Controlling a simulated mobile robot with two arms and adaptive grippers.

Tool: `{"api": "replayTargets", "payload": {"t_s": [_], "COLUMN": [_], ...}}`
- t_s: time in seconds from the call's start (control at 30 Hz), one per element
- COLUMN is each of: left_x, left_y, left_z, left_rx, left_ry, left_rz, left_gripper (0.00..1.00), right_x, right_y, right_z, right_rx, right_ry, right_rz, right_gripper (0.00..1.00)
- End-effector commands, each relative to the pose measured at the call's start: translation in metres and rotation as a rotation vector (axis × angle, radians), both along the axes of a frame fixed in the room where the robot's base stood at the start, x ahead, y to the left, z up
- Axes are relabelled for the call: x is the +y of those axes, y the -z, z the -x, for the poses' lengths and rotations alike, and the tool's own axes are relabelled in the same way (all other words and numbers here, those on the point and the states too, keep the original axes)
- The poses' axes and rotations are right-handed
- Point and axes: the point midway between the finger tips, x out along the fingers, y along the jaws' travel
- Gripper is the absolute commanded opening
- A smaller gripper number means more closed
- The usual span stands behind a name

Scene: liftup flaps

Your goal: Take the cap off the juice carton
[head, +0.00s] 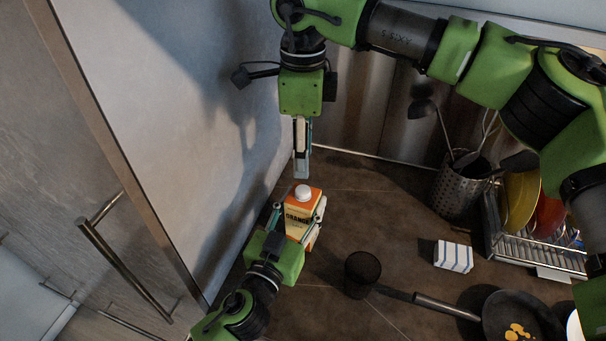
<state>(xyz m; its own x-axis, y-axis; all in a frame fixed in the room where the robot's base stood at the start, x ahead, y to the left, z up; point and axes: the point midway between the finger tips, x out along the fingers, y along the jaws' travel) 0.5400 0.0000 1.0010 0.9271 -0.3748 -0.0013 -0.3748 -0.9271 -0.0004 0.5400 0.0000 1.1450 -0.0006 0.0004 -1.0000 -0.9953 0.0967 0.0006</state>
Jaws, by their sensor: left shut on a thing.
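The orange juice carton (299,217) stands upright on the dark counter, with an orange-and-cream label. Its white cap (302,192) sits on top. My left gripper (301,212) is around the carton from the front, one finger on each side, shut on it. My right gripper (302,162) points down from above, a little above the cap and apart from it. Its fingers look close together, edge-on to the camera, so their opening cannot be made out.
To the right are a dark cup (362,268), a striped sponge (453,256), a pan (515,318) with its handle pointing left, a metal utensil holder (459,188) and a dish rack (545,262) with plates. A pale wall (185,110) stands close on the left.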

Motion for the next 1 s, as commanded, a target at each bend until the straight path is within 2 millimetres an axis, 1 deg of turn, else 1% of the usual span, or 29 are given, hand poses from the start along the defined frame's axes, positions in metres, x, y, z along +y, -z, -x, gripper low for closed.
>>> {"api": "replayTargets", "payload": {"t_s": [1.0], "left_x": [-0.0001], "left_y": [0.0002], "left_z": [0.0002], "left_rx": [0.0], "left_ry": [0.0], "left_rz": [0.001], "left_gripper": [0.0], "right_x": [0.0005], "right_y": [0.0001], "right_z": [0.0003], "right_rx": [0.0], "right_ry": [1.769], "right_rz": [0.002], "right_gripper": [0.37]}}
